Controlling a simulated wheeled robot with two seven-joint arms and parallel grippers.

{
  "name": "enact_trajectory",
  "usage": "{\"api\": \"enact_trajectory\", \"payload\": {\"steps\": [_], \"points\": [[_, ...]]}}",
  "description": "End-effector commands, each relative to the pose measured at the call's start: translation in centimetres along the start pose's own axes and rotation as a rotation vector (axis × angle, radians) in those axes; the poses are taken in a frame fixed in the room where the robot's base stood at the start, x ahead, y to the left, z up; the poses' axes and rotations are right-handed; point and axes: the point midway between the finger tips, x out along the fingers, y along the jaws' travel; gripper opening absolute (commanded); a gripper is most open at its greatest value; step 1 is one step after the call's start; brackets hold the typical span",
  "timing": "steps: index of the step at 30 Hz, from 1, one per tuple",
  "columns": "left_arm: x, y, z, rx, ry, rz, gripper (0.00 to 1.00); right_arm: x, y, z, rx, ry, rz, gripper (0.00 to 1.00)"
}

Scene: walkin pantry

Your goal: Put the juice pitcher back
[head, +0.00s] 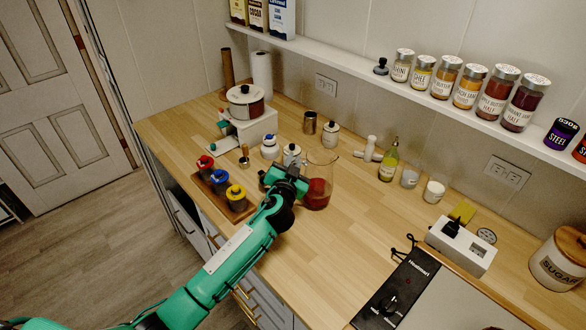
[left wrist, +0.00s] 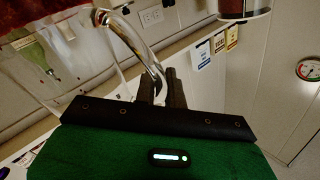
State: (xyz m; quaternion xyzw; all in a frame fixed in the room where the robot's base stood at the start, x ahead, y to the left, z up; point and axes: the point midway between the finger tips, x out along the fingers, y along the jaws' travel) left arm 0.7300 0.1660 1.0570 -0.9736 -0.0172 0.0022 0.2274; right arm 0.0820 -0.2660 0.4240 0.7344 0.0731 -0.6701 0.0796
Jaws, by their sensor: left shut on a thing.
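The juice pitcher (head: 318,192) is clear glass with red juice in its lower part. It is upright at the middle of the wooden counter; whether its base touches the counter is hard to tell. My left gripper (head: 287,181) is at the pitcher's left side, shut on its handle. In the left wrist view the clear curved handle (left wrist: 143,45) runs down between the dark fingers (left wrist: 162,88), and some red juice (left wrist: 25,8) shows at the top left corner. My right gripper is not in view.
Containers with red, blue and yellow lids (head: 221,181) stand left of my gripper. A white lidded jar (head: 291,155) is close behind it. An oil bottle (head: 389,163) and small cups (head: 409,178) stand to the right. Bare counter (head: 350,225) lies in front of the pitcher.

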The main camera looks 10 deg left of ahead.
Motion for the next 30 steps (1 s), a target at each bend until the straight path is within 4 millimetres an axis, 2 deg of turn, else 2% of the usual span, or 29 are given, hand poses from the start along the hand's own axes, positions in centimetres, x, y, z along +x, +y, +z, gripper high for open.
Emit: {"api": "enact_trajectory", "payload": {"steps": [6,18,19,21,30], "points": [[0.0,1.1,2.2,0.0,0.001,-0.001,0.0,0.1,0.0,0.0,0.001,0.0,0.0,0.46],[0.0,1.4,2.7,-0.002,0.003,-0.001,0.0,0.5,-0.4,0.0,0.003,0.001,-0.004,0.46],[0.0,1.3,2.7,0.001,0.0,0.0,0.17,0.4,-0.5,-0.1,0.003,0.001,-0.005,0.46],[0.0,1.3,2.7,0.001,0.0,0.0,0.31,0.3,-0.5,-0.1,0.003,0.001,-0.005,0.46],[0.0,1.3,2.6,0.001,0.0,0.0,0.33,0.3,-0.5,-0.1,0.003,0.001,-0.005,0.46]]}}
